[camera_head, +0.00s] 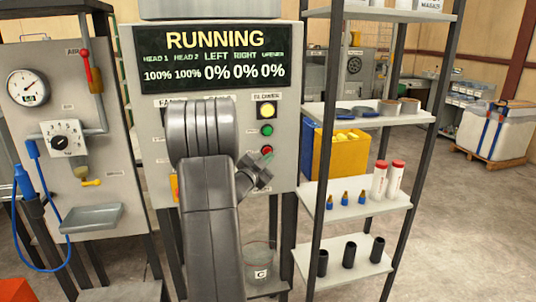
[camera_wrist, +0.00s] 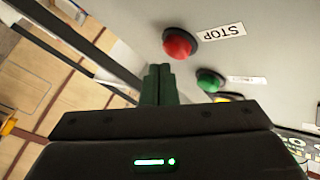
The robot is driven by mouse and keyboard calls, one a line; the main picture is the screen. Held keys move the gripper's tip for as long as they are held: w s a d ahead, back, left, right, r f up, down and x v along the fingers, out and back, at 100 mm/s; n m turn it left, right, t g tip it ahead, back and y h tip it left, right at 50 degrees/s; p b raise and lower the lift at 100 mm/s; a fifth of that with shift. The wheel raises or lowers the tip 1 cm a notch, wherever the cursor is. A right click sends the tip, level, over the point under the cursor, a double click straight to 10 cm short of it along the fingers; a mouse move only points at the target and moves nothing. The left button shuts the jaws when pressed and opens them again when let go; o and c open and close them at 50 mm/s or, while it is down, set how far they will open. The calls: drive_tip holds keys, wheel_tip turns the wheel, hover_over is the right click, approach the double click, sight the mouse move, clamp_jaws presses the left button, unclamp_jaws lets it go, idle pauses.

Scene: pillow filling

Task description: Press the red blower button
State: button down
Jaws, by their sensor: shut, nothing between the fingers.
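A red button (camera_head: 266,149) sits on the grey control panel (camera_head: 285,120), lowest in a column under a green button (camera_head: 267,130) and a lit yellow one (camera_head: 267,111). In the wrist view, the red button (camera_wrist: 178,43) is a round dome beside a label reading STOP. The green button (camera_wrist: 209,80) is near it. My gripper (camera_wrist: 158,70) is shut and empty, its fingertips close beside the red button in the picture. Whether they touch it cannot be told. In the head view, my gripper (camera_head: 267,157) is just below the red button, and my arm hides the panel's left part.
The display (camera_head: 215,58) reads RUNNING, with heads at 100% and other values at 0%. A shelf rack (camera_head: 350,195) with bottles and cups stands close on the right. A gauge panel (camera_head: 70,110) with a blue hose stands on the left. Open floor (camera_head: 470,220) lies at far right.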

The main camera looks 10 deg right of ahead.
drive_tip(key=s+b, duration=0.2)
drive_tip(key=s, duration=0.3)
drive_tip(key=shift+d, duration=0.1)
drive_tip(key=shift+w, duration=0.15)
idle(0.7)
drive_tip(key=s, duration=0.4)
drive_tip(key=shift+s+d+p, duration=0.1)
drive_tip(key=shift+p, duration=0.2)
idle(0.4)
idle(0.4)
